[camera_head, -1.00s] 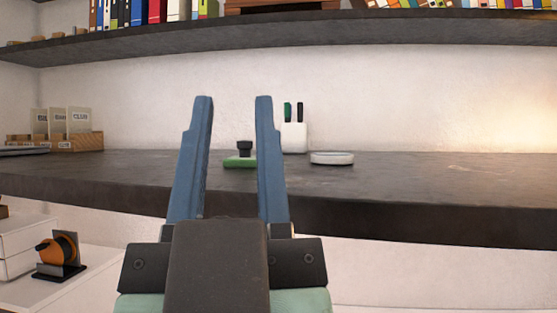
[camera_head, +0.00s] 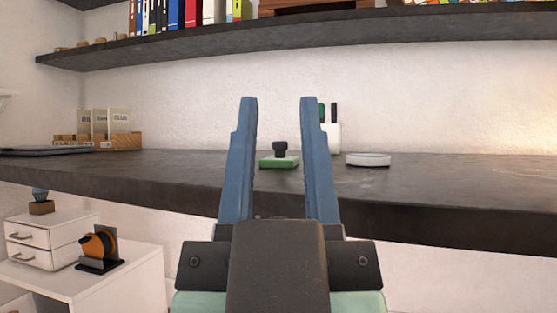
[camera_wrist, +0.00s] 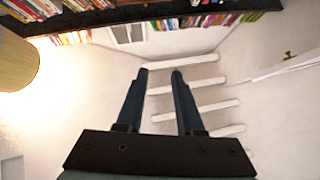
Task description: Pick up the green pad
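The green pad (camera_head: 278,163) lies flat on the dark shelf (camera_head: 420,187) in the head view, with a small black item (camera_head: 280,149) standing on or just behind it. My gripper (camera_head: 279,99) is open, its two blue fingers upright and apart with nothing between them. In the head view the pad shows in the gap between the fingers, farther back than the gripper. In the wrist view my gripper (camera_wrist: 160,71) is also open and empty, and the pad does not show there.
A round white dish (camera_head: 368,159) and a white holder with dark handles (camera_head: 333,138) stand right of the pad. A wooden box with cards (camera_head: 110,139) stands at the left. An upper shelf (camera_head: 300,34) with books runs above. The dark shelf's right part is clear.

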